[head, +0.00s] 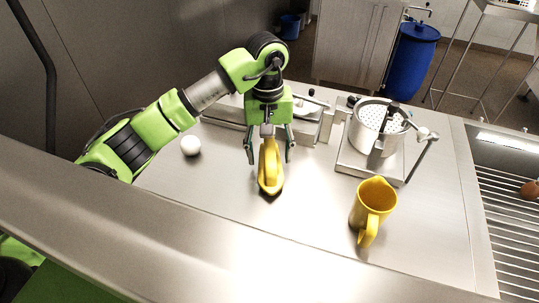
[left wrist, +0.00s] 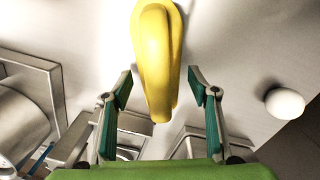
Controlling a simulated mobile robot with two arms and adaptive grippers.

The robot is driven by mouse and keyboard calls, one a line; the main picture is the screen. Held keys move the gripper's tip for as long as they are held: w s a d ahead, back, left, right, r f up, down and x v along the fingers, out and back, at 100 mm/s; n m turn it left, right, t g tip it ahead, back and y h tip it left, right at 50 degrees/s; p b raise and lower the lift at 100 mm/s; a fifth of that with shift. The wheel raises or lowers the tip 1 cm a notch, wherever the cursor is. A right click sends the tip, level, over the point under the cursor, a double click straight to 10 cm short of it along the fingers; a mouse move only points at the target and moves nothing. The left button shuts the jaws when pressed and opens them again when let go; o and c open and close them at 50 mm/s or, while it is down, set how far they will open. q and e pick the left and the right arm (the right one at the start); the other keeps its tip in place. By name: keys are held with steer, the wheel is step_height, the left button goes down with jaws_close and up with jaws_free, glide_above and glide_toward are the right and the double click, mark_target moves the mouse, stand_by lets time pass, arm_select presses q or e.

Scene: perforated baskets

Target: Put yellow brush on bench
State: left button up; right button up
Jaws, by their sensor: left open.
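The fingers are spread, with a visible gap on each side of the brush. I cannot tell exactly how the brush's underside meets the bench. My right gripper is not in view.
A white ball (head: 190,145) sits left of the brush, and a yellow jug (head: 374,205) stands to its right. A perforated metal pot (head: 368,128) on a steel stand is behind the jug. A wire rack (head: 510,240) is at the far right. Bench between brush and jug is clear.

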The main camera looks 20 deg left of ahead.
arm_select(q)
steer(key=r, duration=1)
steer(key=shift+w+a+r+b, duration=0.2)
steer(key=shift+w+r+b, duration=0.05)
steer(key=shift+r+b, duration=0.15)
